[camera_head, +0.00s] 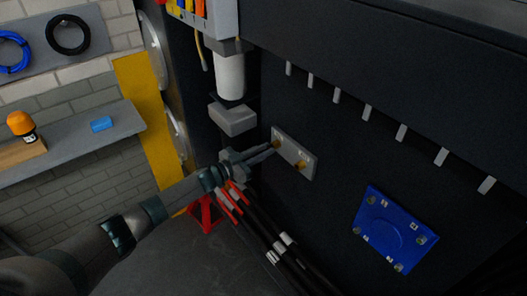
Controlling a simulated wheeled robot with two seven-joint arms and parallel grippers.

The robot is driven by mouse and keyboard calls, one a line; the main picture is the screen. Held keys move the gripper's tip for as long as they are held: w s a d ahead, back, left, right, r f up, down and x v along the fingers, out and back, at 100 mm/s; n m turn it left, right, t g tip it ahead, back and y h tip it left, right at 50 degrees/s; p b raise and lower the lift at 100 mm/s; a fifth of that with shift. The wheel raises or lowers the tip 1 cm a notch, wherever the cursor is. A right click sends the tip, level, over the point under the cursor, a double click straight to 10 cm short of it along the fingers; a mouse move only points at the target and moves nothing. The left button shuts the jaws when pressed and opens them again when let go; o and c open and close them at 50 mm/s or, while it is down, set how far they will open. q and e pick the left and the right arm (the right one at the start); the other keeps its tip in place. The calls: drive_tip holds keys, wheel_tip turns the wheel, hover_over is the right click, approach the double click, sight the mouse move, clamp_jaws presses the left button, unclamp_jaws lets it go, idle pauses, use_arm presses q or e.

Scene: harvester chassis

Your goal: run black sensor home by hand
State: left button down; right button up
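My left gripper (273,149) reaches in from the left, with its fingertips at the upper brass fitting (277,144) on a small grey plate (294,148). Its fingers look close together, but I cannot tell whether they grip the fitting or anything on it. A second brass fitting (300,165) on the same plate is clear of the gripper. The plate is on the dark chassis wall (340,135). I cannot make out a black sensor; it may be hidden at the fingertips or blend into the dark wall. My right gripper is not in view.
Black cables with red ends (231,196) run just below my gripper. A grey block (233,118) and white cylinder (230,76) are above it. A blue cover plate (392,230) is at lower right, and a row of pegs (367,112) is above. A shelf (75,138) is at left.

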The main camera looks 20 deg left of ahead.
use_arm(q)
drive_tip(key=m+b, duration=0.2)
drive_tip(key=m, duration=0.1)
drive_tip(key=m+b, duration=0.2)
drive_tip(key=m, duration=0.1)
drive_tip(key=m+b, duration=0.1)
drive_tip(key=m, duration=0.2)
drive_tip(key=shift+f+m+b, duration=0.3)
drive_tip(key=shift+b, duration=0.1)
drive_tip(key=c, duration=2)
unclamp_jaws()
drive_tip(key=shift+r+m, duration=0.25)
drive_tip(key=shift+m, duration=0.25)
drive_tip(key=o, duration=0.4)
drive_tip(key=shift+w, duration=0.1)
